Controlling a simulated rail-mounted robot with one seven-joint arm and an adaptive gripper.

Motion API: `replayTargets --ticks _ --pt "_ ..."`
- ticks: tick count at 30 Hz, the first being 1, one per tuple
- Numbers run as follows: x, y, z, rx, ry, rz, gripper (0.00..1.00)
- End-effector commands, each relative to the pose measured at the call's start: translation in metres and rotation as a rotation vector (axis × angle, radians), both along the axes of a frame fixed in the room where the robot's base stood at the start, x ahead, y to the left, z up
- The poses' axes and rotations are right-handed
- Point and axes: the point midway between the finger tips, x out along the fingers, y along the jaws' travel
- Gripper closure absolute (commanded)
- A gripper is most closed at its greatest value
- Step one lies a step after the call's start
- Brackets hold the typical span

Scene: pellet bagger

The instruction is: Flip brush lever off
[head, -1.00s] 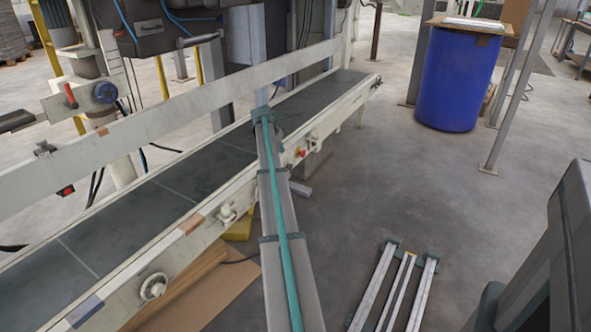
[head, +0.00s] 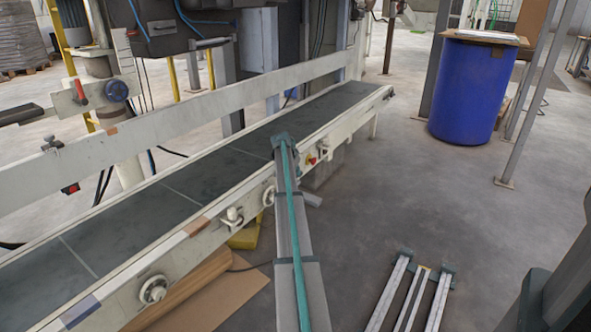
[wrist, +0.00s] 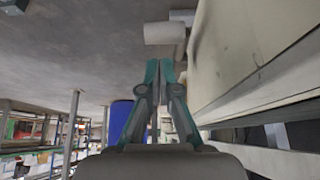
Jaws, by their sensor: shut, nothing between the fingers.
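A small red lever (head: 80,91) stands beside a round blue knob (head: 115,89) on the machine post at the left of the head view. A small red and yellow control (head: 311,158) sits on the conveyor's near side rail. I cannot tell which part is the brush lever. In the wrist view my gripper (wrist: 160,68) has its teal and grey fingers together, with nothing between them. A pale cylindrical part (wrist: 165,33) shows just beyond the fingertips. In the head view my arm reaches toward the conveyor, and the fingers are not clearly visible.
The long conveyor (head: 185,204) runs diagonally from lower left to upper right, with a raised white guard rail (head: 180,112) behind it. A blue drum (head: 467,95) stands at the back right beside metal posts. The floor between conveyor and drum is mostly clear.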

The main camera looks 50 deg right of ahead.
Motion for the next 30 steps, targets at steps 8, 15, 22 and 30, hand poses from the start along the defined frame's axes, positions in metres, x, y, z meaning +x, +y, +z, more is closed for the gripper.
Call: replayTargets --ticks 8,15,22,30 --pt "-0.001 0.005 -0.016 -0.001 0.0 0.0 1.0" --pt "-0.001 0.005 -0.016 -0.001 0.0 0.0 1.0" --pt "-0.001 0.009 -0.022 0.0 0.001 0.0 1.0" --pt "-0.002 0.013 -0.035 0.006 0.002 -0.001 1.0"
